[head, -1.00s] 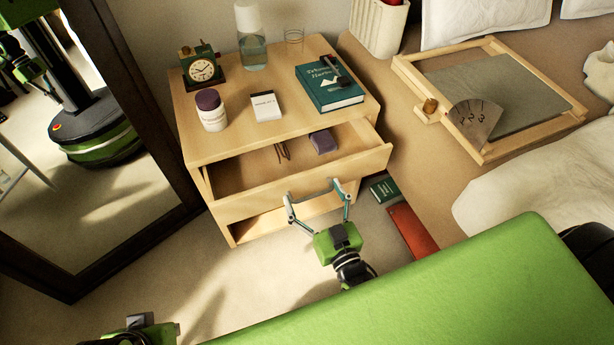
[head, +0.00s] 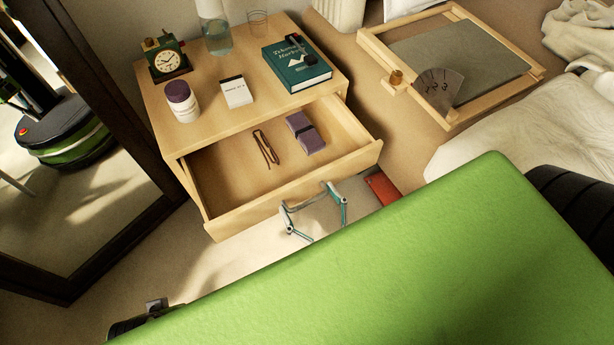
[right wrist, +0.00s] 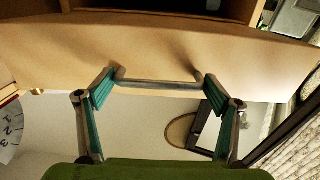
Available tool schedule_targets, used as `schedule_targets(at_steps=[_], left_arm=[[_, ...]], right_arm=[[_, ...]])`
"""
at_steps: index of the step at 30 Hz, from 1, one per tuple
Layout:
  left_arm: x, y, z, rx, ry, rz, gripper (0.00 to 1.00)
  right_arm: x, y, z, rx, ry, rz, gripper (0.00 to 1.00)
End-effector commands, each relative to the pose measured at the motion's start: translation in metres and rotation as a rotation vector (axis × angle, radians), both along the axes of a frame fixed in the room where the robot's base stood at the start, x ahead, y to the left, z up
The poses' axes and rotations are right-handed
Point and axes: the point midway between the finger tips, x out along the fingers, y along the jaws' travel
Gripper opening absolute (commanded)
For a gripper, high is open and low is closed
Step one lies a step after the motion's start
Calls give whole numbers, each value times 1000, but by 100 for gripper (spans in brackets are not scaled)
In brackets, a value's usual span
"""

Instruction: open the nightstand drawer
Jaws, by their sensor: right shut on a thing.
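The wooden nightstand (head: 200,132) stands beside the mirror in the head view. In the right wrist view the handle (right wrist: 158,84) spans between the fingertips, against the pale wooden front. My green body hides the rest of the right arm. The left gripper's fingers do not show.
A dark-framed mirror (head: 130,125) is at left. A red item (head: 382,188) lies beside the drawer.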

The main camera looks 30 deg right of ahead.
Motion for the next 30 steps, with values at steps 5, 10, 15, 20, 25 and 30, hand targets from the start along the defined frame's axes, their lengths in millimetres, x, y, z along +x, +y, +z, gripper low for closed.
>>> schedule_targets(at_steps=[5,10,15,20,25,30], left_arm=[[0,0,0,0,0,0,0],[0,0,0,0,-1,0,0],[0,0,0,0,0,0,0],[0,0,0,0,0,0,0],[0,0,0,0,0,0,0],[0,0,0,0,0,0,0]], right_arm=[[0,-3,0,-5,0,-5,45],[0,-2,0,-3,0,-3,89],[-2,-1,0,-2,1,-2,89],[-20,-2,-1,-2,3,-2,89],[-57,-4,-1,-2,5,-2,89],[-91,-5,-1,-3,4,-2,89]])
